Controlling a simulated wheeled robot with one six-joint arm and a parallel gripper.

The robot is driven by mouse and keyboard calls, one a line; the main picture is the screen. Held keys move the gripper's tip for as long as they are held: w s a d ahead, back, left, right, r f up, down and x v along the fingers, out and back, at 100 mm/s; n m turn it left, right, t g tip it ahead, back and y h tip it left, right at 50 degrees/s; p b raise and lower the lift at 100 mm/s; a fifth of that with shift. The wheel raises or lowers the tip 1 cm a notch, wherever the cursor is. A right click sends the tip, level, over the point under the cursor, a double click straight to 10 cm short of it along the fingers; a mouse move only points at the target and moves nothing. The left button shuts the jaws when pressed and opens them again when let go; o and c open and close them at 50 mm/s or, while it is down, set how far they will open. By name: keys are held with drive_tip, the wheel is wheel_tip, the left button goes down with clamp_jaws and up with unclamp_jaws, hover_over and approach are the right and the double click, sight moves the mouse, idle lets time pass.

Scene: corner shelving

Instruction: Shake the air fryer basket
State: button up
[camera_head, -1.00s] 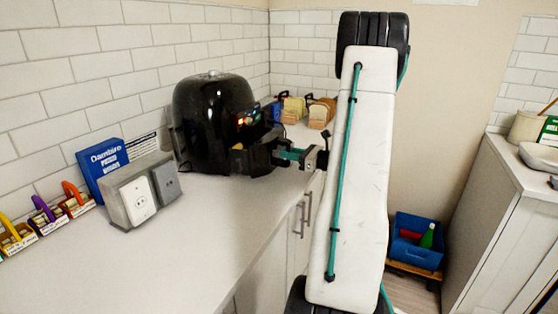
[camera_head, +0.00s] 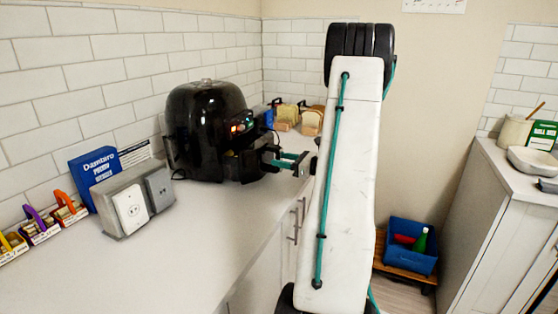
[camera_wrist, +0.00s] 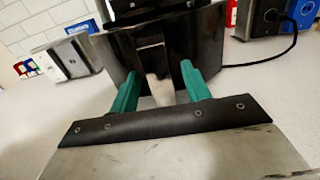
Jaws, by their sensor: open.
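The black air fryer (camera_head: 205,125) stands on the counter against the tiled wall, its lit panel facing right. Its basket (camera_head: 240,166) appears seated in the lower front; any contents are hidden. My gripper (camera_head: 277,158) is at the basket front with its green fingers pointing toward it. In the wrist view, the basket front (camera_wrist: 200,48) fills the upper middle. The handle (camera_wrist: 157,85) stands between the two open fingers of my gripper (camera_wrist: 159,70), with gaps on both sides.
A grey socket box (camera_head: 130,200) and blue package (camera_head: 95,178) stand left of the fryer. Bread (camera_head: 312,121) is behind it. A blue crate (camera_head: 411,246) sits low at the right, beside a white cabinet (camera_head: 495,230). The front counter is clear.

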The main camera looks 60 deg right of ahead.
drive_tip(key=s, duration=0.4)
drive_tip(key=s+d, duration=0.1)
drive_tip(key=s, duration=0.1)
drive_tip(key=shift+s, duration=0.1)
